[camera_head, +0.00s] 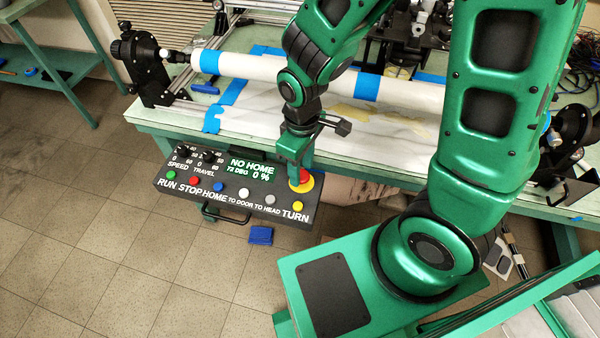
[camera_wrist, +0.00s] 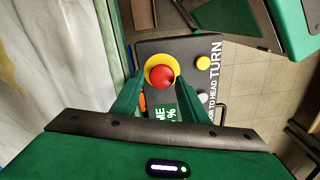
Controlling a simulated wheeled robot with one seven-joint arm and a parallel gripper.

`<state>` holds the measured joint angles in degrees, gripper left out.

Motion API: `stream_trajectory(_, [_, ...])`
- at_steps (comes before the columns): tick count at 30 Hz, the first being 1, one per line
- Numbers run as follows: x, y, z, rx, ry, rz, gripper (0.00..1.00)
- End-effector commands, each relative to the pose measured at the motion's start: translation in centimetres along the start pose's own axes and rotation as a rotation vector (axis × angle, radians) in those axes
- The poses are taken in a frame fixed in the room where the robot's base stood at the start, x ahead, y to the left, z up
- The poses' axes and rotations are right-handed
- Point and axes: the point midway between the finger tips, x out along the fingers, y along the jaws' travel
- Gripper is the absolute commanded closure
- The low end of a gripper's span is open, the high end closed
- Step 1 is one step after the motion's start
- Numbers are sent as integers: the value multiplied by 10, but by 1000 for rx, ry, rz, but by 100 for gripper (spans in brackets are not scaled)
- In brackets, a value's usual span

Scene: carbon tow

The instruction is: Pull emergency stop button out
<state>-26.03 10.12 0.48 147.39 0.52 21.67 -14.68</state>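The emergency stop button is a red mushroom head (camera_head: 304,176) on a yellow round base (camera_head: 305,186) at the right end of the dark control panel (camera_head: 262,191). In the wrist view the red head (camera_wrist: 162,76) and its yellow ring (camera_wrist: 150,64) show between my two green fingers. My gripper (camera_head: 297,165) is at the button, pointing down, and partly covers it in the head view. In the wrist view my gripper (camera_wrist: 159,78) is open, with one finger on each side of the red head. A gap shows beside the head; finger depth relative to it is hard to tell.
The panel carries knobs, a small display (camera_head: 250,168) and several coloured buttons, including a yellow TURN button (camera_head: 298,206) close to the stop button. A workbench with a long white tube (camera_head: 300,75) stands behind. A blue object (camera_head: 260,235) lies on the floor.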

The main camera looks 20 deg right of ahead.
Motion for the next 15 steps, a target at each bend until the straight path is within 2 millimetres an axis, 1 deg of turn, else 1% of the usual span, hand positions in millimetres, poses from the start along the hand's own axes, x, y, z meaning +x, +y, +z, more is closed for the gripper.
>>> stream_trajectory(8, [-1,-1,1,-2,-2,-3,60])
stream_trajectory(15, [-18,-1,0,-2,1,-3,60])
